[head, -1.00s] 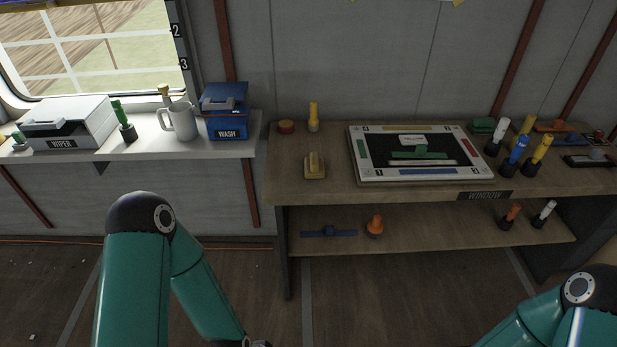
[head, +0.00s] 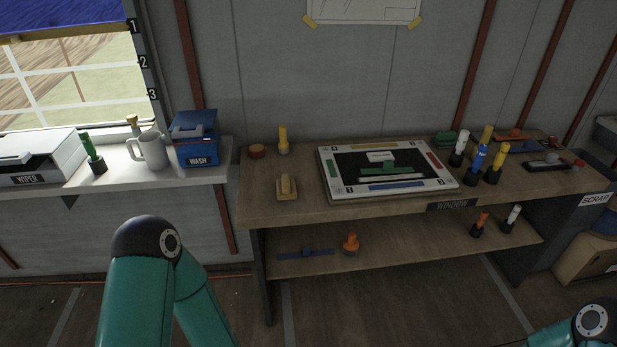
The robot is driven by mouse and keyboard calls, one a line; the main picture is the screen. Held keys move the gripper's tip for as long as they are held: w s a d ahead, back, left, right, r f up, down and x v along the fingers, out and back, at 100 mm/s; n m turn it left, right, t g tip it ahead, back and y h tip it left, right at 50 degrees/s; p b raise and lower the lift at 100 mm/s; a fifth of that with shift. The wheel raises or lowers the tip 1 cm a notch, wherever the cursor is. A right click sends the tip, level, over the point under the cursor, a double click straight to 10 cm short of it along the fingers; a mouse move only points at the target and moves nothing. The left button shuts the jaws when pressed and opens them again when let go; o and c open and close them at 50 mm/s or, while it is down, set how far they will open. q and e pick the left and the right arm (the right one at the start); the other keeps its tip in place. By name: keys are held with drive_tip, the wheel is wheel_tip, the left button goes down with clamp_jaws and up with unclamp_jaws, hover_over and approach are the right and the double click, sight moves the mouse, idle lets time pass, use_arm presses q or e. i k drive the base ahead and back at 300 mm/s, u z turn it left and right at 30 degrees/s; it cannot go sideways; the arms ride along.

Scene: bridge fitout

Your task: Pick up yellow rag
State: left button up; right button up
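I cannot make out a clear yellow rag. A small pale-yellow piece with a raised ridge (head: 287,187) lies on the left part of the wooden bench (head: 300,212); it looks more like a handled block than a cloth. A yellow-topped upright tool (head: 283,140) stands behind it. Yellow-handled tools (head: 494,168) stand at the bench's right. Both my grippers are out of view. Only green links of my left arm show at the bottom left, and a bit of my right arm at the bottom right.
A framed board (head: 330,190) lies mid-bench. A lower shelf (head: 400,250) holds a blue piece (head: 305,253) and orange-topped tools (head: 351,243). The window ledge (head: 120,186) carries a WASH box (head: 194,140), a mug (head: 152,150) and a WIPER box (head: 35,158). A SCRAP label (head: 594,199) shows far right.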

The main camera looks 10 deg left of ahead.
sight(287, 190)
drive_tip(key=z, duration=0.15)
drive_tip(key=i, duration=1.35)
drive_tip(key=u, duration=0.4)
